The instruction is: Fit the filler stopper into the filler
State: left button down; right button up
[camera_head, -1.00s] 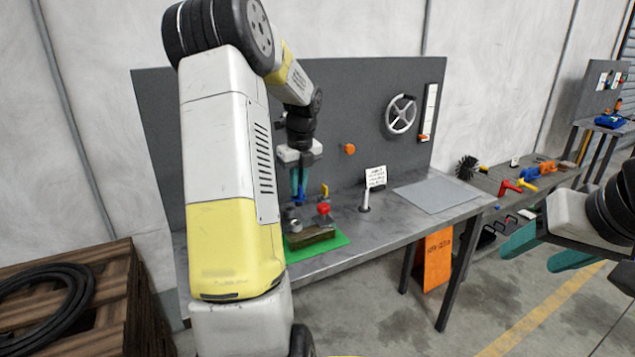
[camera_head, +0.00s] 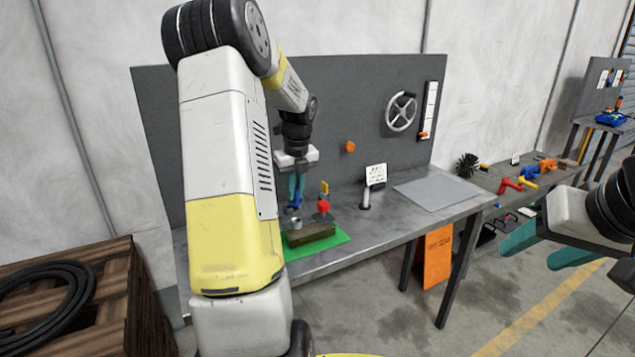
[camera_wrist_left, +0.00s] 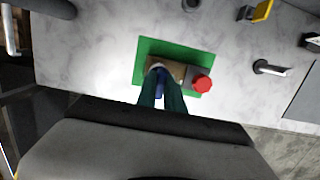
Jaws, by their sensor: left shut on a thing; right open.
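My left gripper (camera_head: 296,186) points down over the workbench, its teal fingers shut on a small blue piece, apparently the filler stopper (camera_head: 296,200). The blue piece also shows between the fingers in the left wrist view (camera_wrist_left: 159,86). A short grey metal cup, apparently the filler (camera_head: 295,223), stands just below it on the block on the green mat. Its pale rim shows at the fingertips in the left wrist view (camera_wrist_left: 156,66). I cannot tell whether stopper and filler touch. My right gripper (camera_head: 545,248) is open and empty at the right, away from the bench.
A red knob (camera_head: 323,207) stands close right of the filler on the green mat (camera_head: 334,241). A yellow piece (camera_head: 324,188) is behind it. A small post (camera_head: 365,197) and sign (camera_head: 375,175) stand further right. A grey panel (camera_head: 430,191) lies flat at the right end.

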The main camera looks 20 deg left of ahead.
aim_at(296, 210)
pick_arm(q)
jog(key=shift+f, duration=1.25)
jog(key=shift+f, duration=1.65)
dwell(0.4)
jog(key=c, duration=1.4)
grip_release()
jog(key=shift+o, duration=0.2)
jog(key=r, duration=0.6)
jog(key=shift+s+d+r, duration=0.3)
jog(key=shift+d, duration=0.05)
jog(key=shift+s+d+r, duration=0.1)
jog(key=shift+r, duration=0.45)
